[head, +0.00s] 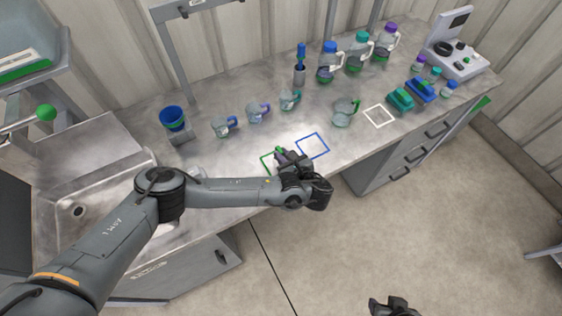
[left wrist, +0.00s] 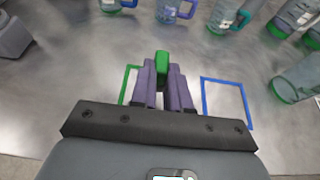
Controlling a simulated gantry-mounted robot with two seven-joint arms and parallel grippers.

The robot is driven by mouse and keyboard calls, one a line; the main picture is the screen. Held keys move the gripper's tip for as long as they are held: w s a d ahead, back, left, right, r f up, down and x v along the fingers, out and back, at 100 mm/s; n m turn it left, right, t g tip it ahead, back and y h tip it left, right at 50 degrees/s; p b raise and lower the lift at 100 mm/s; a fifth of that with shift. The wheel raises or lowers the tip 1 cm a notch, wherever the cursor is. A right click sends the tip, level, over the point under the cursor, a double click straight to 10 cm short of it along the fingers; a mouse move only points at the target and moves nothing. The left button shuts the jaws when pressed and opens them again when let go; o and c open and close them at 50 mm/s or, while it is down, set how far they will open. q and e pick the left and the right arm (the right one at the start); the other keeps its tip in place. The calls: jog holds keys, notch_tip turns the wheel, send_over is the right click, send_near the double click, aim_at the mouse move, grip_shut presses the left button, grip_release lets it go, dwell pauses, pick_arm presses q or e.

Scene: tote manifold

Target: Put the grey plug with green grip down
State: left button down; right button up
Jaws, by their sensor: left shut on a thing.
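My left gripper (head: 281,154) is over the front part of the metal bench, at the green outlined square (head: 266,161). In the left wrist view its two purple-grey fingers (left wrist: 163,85) are shut on the plug's green grip (left wrist: 162,66). The plug's grey part is hidden, and I cannot tell whether the plug touches the bench. The green square (left wrist: 127,85) is partly covered by the fingers. A blue outlined square (left wrist: 226,100) lies to the right of the fingers. My right gripper (head: 393,305) shows only partly at the bottom edge.
A blue bin (head: 173,118) and a sink (head: 85,200) are at left. The blue square is empty.

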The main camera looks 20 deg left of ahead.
pick_arm(q)
jog(key=shift+a+f, duration=0.3)
jog(key=shift+a, duration=0.15)
jog(key=shift+f+b, duration=0.3)
jog(key=shift+f, duration=1.7)
jog(key=shift+f, duration=0.2)
jog(key=c, duration=1.1)
grip_release()
jog(key=shift+r, duration=0.2)
